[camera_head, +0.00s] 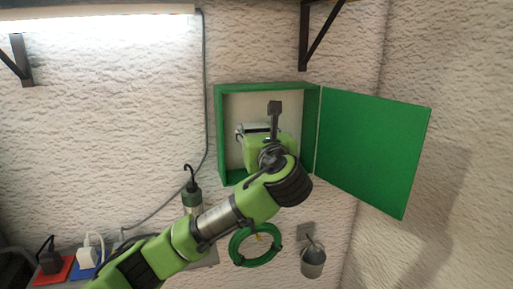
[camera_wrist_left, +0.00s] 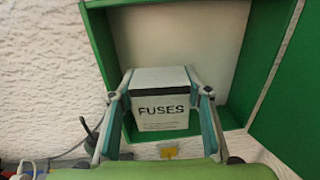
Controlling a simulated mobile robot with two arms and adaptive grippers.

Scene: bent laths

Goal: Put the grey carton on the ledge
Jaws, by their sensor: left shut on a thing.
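The grey carton (camera_wrist_left: 162,112), pale with a dark band and the word FUSES, is between the fingers of my left gripper (camera_wrist_left: 162,98) in the left wrist view. The gripper is shut on its two sides. In the head view only a pale strip of the carton (camera_head: 262,127) shows past my left gripper (camera_head: 257,131), in front of the open green wall box (camera_head: 220,130). The box's bottom board (camera_wrist_left: 231,119) may be the ledge; I cannot tell for sure. Whether the carton touches it is hidden. My right gripper is not in view.
The box's green door (camera_head: 373,150) stands open to the right. Below hang a green hose coil (camera_head: 236,247) and a small metal bucket (camera_head: 313,262). A hooked lamp (camera_head: 191,190) and plugs (camera_head: 92,251) are at the lower left. A lit shelf lamp (camera_head: 95,25) is above.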

